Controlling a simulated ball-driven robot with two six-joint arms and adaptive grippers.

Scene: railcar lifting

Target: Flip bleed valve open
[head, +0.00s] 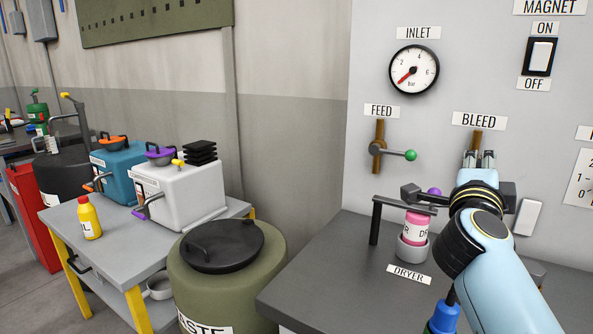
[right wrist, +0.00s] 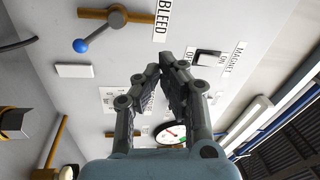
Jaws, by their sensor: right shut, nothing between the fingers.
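The bleed valve shows in the right wrist view as a brown pipe stub (right wrist: 92,13) beside the BLEED label. Its lever (right wrist: 97,33) slants away from the pipe and ends in a blue knob (right wrist: 81,46). In the head view the top of the bleed pipe (head: 477,137) shows under the BLEED label (head: 479,121); its lever is hidden behind my right gripper (head: 479,156). My right gripper is shut and empty, in front of the panel. In the right wrist view its fingertips (right wrist: 160,64) are apart from the knob. My left gripper is not in view.
Left of it are the feed valve (head: 393,152) with a green knob and the inlet gauge (head: 414,69). Below, a black bracket (head: 376,220) stands by a pink canister (head: 416,227) in the dryer cup. The MAGNET switch (head: 540,56) is up right. The dark bench (head: 330,285) is clear at front.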

